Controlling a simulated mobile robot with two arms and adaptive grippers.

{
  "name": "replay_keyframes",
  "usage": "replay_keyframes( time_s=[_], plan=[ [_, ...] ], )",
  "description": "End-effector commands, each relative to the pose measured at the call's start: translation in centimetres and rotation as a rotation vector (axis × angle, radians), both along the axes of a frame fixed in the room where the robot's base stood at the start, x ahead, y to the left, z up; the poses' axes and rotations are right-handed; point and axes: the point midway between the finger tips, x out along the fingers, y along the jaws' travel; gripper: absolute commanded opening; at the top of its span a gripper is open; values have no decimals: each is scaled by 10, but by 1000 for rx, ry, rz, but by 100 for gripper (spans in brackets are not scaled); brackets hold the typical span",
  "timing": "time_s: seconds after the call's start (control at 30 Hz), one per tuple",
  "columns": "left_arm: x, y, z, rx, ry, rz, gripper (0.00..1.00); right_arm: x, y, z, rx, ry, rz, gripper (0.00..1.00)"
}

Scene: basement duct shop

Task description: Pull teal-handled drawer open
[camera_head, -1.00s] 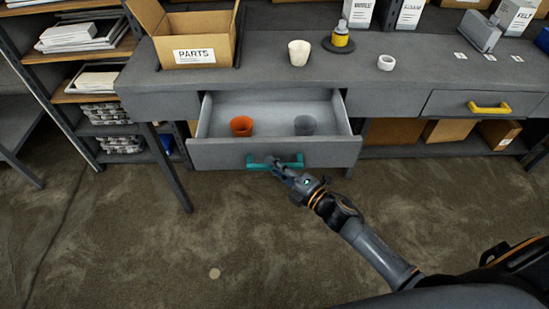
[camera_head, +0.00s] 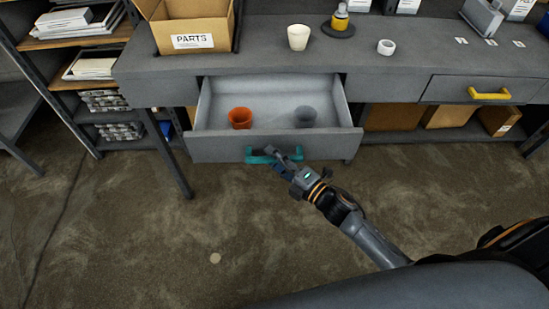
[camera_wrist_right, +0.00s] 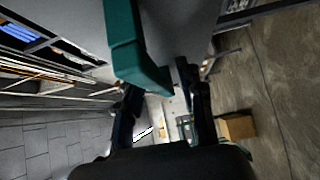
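The teal handle (camera_head: 273,156) is on the front of a grey drawer (camera_head: 215,149) under the bench. The drawer stands well out, and its inside shows. In it are an orange cup (camera_head: 240,118) on the left and a grey cup (camera_head: 305,117) on the right. My right gripper (camera_head: 284,153) is at the right half of the handle. In the right wrist view its fingers (camera_wrist_right: 162,100) are apart, and the teal handle (camera_wrist_right: 135,50) reaches down close to the left finger. Contact is hard to tell. My left gripper is not in view.
The bench top (camera_head: 270,58) carries a PARTS box (camera_head: 192,40), a white cup (camera_head: 298,37), a yellow-banded bottle (camera_head: 339,20) and a white ring (camera_head: 386,47). A yellow-handled drawer (camera_head: 445,90) is shut on the right. The floor (camera_head: 130,235) in front is clear.

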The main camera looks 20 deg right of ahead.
Motion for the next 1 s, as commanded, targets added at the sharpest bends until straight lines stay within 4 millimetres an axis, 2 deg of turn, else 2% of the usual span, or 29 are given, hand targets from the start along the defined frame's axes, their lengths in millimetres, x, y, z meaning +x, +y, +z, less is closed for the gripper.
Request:
replay_keyframes(
  time_s=[0.17,0.27,0.7,0.83,1.0],
  plan=[
    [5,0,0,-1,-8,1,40,-2,-1,0,0,0,0,38],
    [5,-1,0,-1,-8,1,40,-10,-5,-1,-1,2,0,38],
    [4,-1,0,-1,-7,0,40,-86,-47,-1,-1,3,0,38],
    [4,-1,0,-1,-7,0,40,-99,-54,-1,0,2,0,38],
    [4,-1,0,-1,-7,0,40,-105,-58,0,0,-1,0,38]
  ],
)
